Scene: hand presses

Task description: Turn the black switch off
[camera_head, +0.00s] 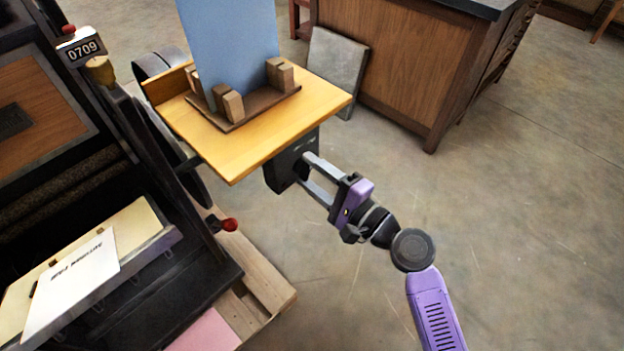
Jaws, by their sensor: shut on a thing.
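The black switch (284,171) is a dark box under the front right edge of a yellow wooden shelf. My gripper (305,173) reaches it from the lower right. Its two grey fingers are spread apart, with their tips at the right side of the box, and are shut on the black switch. The fingertips and the switch's lever or face are partly hidden, so its on or off position cannot be told.
The shelf (240,160) carries a wooden rack with a blue sheet (232,50). A dark press with a red knob (229,224) stands left. A wooden cabinet (400,65) and a leaning grey slab (337,70) stand behind. The floor at right is clear.

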